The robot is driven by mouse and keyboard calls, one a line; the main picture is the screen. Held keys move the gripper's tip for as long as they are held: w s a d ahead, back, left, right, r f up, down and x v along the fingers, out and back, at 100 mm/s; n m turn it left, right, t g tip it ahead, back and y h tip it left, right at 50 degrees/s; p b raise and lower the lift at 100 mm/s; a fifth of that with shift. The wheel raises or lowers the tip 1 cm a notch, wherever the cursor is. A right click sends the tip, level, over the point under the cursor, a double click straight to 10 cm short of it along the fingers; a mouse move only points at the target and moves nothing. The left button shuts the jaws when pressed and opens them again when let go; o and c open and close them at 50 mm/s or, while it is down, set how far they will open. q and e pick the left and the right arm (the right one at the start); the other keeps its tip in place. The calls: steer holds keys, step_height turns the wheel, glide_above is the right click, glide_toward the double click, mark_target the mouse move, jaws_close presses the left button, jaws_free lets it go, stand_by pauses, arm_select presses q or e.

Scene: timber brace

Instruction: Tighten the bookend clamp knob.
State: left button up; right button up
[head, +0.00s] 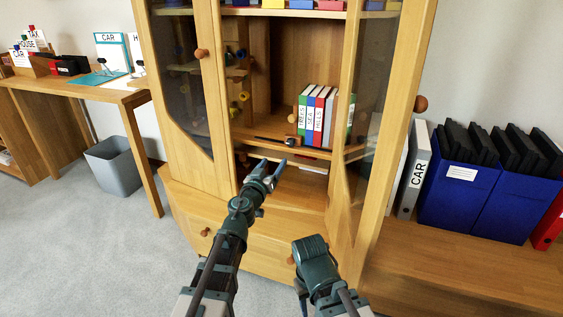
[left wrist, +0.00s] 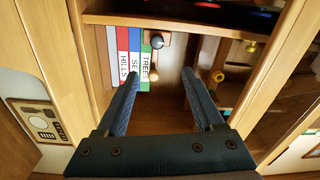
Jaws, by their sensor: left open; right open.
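A row of upright books (head: 316,116) labelled TREES, SEA and HILLS stands on the cabinet's middle shelf; the same books (left wrist: 129,62) show upside down in the left wrist view. A small grey ball-shaped knob (head: 290,141), apparently the bookend clamp's, sits at the shelf front beside TREES; it also shows in the left wrist view (left wrist: 158,41). A small round wooden knob (left wrist: 153,73) lies farther in. My left gripper (head: 272,165) is open and empty, in front of and below the shelf edge, apart from the grey knob. My right gripper (head: 315,255) hangs low before the cabinet; its fingertips are hidden.
A glass-paned wooden door (head: 190,75) stands left of the opening, and another door (head: 385,130) stands open at right. Yellow knobs (head: 243,97) show inside at left. Blue file boxes (head: 458,195) stand on the right bench. A grey bin (head: 113,165) stands at left.

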mark_target(290, 144)
arm_select(q)
steer(key=shift+d+f+h, duration=0.1)
steer(key=shift+f+h, duration=0.2)
steer(key=shift+f, duration=0.25)
steer(key=x, duration=1.3)
steer(key=shift+w+d+f, duration=0.1)
steer(key=shift+w+f, duration=0.05)
steer(key=shift+w, duration=0.25)
jaws_close()
